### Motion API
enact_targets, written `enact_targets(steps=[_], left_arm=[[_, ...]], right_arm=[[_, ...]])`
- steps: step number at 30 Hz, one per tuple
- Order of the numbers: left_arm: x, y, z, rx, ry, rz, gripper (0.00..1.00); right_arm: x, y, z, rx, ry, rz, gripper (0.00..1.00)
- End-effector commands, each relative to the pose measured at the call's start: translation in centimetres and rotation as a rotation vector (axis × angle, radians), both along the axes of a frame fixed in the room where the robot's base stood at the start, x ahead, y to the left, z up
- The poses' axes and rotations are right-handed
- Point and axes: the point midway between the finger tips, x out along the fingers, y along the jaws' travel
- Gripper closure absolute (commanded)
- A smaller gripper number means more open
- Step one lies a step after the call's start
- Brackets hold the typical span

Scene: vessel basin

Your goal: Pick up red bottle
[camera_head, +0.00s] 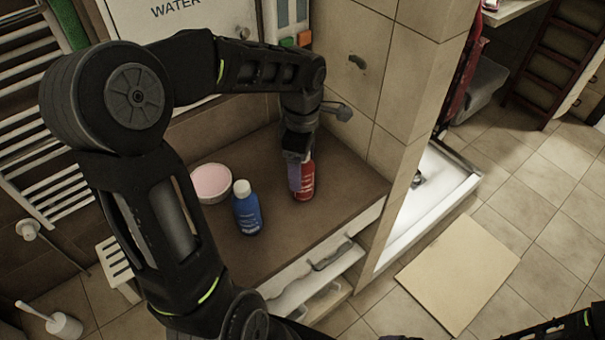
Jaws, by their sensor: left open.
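The red bottle (306,184) stands upright on the brown counter top (262,261), near its right side. My left gripper (298,180) reaches down from above at the bottle's left and upper side. It covers the bottle's top and part of its left side. The gripper is open; whether its fingers touch the bottle cannot be told. My right arm shows only as a dark piece at the lower right corner, and its gripper is out of view.
A blue bottle (247,213) with a white cap stands left of the red bottle. A bowl (212,183) with pinkish contents sits farther left. A tiled wall (401,133) rises close on the right. An open drawer (322,279) juts out below the counter's front.

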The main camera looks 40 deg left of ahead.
Motion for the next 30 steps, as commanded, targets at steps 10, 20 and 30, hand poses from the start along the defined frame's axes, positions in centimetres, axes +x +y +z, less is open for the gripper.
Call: enact_targets(steps=[10, 20, 30], left_arm=[[0.02, 0.02, -0.03, 0.000, -0.001, 0.000, 0.24], [0.01, 0.03, -0.01, 0.000, -0.001, 0.000, 0.33], [0.01, 0.03, -0.01, 0.000, -0.001, 0.000, 0.60]], right_arm=[[-0.01, 0.00, -0.03, 0.000, 0.000, 0.000, 0.00], [-0.01, 0.00, -0.03, 0.000, 0.000, 0.000, 0.00], [0.00, 0.00, -0.02, 0.000, 0.000, 0.000, 0.00]])
